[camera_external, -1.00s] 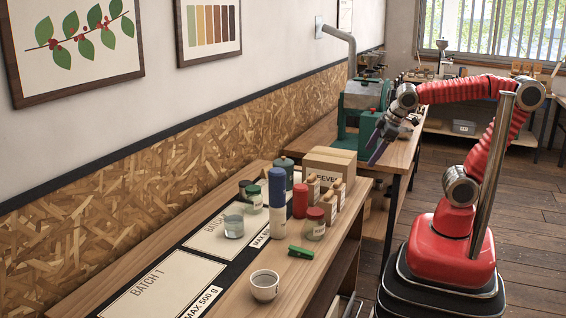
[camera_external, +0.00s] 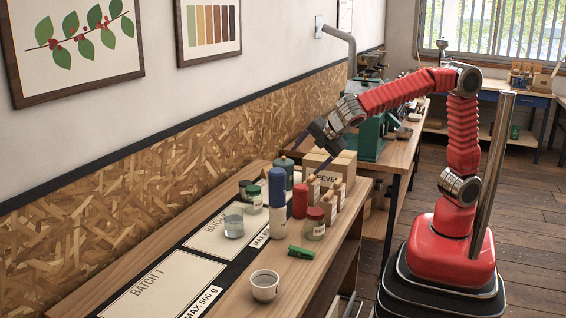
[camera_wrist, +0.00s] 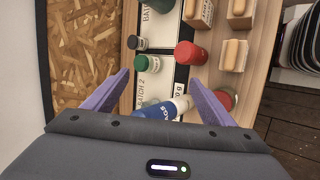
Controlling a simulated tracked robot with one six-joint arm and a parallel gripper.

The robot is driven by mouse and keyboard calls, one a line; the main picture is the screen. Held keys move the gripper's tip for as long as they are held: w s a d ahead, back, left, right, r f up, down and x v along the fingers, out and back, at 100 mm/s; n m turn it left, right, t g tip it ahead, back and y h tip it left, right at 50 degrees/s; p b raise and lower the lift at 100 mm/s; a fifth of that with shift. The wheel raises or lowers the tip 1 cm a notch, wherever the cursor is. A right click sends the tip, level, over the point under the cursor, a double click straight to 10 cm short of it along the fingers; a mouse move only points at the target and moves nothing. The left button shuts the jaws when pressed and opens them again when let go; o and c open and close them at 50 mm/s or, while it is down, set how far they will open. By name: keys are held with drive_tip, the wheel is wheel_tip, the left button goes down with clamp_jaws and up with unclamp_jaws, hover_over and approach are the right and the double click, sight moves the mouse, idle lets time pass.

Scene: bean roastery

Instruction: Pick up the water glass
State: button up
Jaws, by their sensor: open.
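I cannot make out the glass in the wrist view. My gripper (camera_external: 308,153) is open and empty, raised above the back of the bench, behind and to the right of the glass. In the wrist view my purple fingers (camera_wrist: 160,78) stand wide apart, with jars and the blue-capped bottle (camera_wrist: 163,110) below.
A green clip (camera_external: 301,251) and a white cup (camera_external: 264,286) lie nearer the front. The Batch 1 mat (camera_external: 165,284) is clear.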

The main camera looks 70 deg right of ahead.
drive_tip(key=a+n, duration=0.1)
drive_tip(key=a, duration=0.3)
drive_tip(key=w+a+f+n+t, duration=0.1)
drive_tip(key=a+n, duration=0.1)
drive_tip(key=a, duration=0.2)
drive_tip(key=w+a+f+n, duration=0.1)
drive_tip(key=a, duration=0.3)
drive_tip(key=shift+w+a+t, duration=0.1)
drive_tip(key=shift+w+t, duration=0.15)
drive_tip(key=shift+t, duration=0.15)
drive_tip(key=w+a+f+n+t, duration=0.1)
drive_tip(key=a+f+n, duration=0.25)
drive_tip(key=a, duration=0.25)
drive_tip(key=n+t+h, duration=0.1)
drive_tip(key=n+t, duration=0.1)
drive_tip(key=n, duration=0.7)
approach(242, 223)
drive_tip(key=shift+a+f+m, duration=0.2)
drive_tip(key=shift+f+m, duration=0.05)
drive_tip(key=x, duration=0.8)
drive_tip(key=shift+w+d, duration=0.2)
drive_tip(key=shift+w, duration=0.1)
